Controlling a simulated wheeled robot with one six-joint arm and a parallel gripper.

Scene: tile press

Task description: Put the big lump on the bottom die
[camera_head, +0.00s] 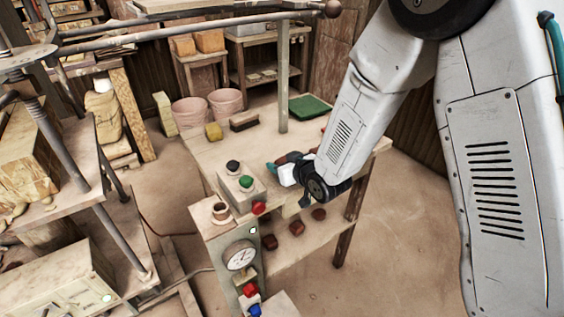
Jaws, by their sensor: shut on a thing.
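My gripper (289,174) is over the right part of the wooden bench, at the end of my arm reaching in from the upper right. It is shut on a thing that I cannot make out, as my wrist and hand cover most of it. A dark reddish patch shows beside the hand; I cannot tell whether it is held or lies on the bench. Several reddish-brown lumps, such as this front lump (268,241), lie on the shelf under the bench. I cannot make out the big lump or the bottom die for certain.
The bench (203,152) carries a green mat (309,107), a yellow block (213,131) and a brush-like block (243,121). A long bar (200,31) crosses above.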

